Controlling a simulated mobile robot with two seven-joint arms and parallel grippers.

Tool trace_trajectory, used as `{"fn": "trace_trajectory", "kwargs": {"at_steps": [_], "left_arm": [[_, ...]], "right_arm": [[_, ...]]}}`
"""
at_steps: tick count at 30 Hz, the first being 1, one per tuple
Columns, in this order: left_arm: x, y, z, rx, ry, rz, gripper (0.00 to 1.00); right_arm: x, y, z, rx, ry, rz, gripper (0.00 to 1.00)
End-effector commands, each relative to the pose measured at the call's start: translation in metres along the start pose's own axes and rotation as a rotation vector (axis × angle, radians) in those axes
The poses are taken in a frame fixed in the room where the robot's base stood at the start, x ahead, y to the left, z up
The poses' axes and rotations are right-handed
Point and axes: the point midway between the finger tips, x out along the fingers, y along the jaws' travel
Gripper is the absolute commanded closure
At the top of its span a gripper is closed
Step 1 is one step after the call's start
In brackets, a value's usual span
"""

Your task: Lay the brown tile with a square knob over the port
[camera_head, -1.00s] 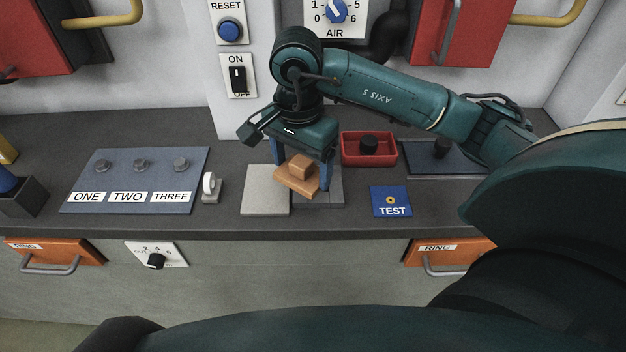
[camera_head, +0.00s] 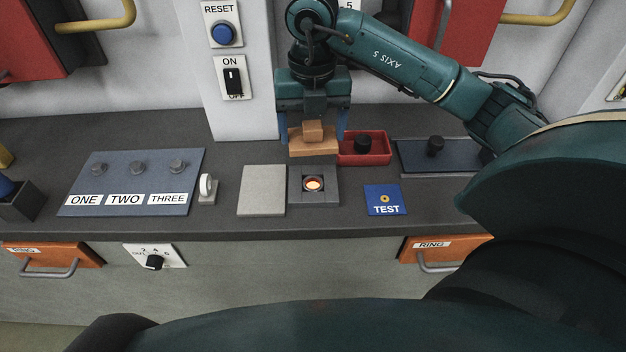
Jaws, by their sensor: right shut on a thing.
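The tile is level and squared to the view, just behind and above the port in the picture. The port (camera_head: 314,184) is a glowing orange-white round opening in a dark grey square plate (camera_head: 330,197) on the bench. The port is uncovered in view. My left gripper is not in view.
A light grey plate (camera_head: 262,190) lies left of the port. A blue TEST pad (camera_head: 385,199) lies to the right. A red tray (camera_head: 375,158) with a black knob stands behind right. A blue panel (camera_head: 130,182) with several knobs and a white ring on a stand (camera_head: 207,188) are left.

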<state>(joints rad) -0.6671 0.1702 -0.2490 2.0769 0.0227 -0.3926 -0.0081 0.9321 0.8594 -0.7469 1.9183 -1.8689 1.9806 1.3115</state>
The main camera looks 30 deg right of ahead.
Motion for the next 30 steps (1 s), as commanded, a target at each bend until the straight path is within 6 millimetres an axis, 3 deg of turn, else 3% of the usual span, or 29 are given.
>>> {"fn": "trace_trajectory", "kwargs": {"at_steps": [3, 10, 24, 30], "left_arm": [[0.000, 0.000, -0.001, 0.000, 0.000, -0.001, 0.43], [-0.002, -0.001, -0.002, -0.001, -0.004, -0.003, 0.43], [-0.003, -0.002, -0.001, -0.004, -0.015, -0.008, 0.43], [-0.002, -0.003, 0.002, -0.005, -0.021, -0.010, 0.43]], "right_arm": [[0.005, -0.001, 0.001, 0.060, 0.002, -0.001, 0.48], [0.047, -0.002, 0.000, 0.068, 0.003, -0.002, 0.48], [0.097, -0.001, 0.001, 0.066, 0.001, 0.000, 0.48], [0.099, -0.001, 0.001, 0.065, -0.001, 0.001, 0.48]]}}
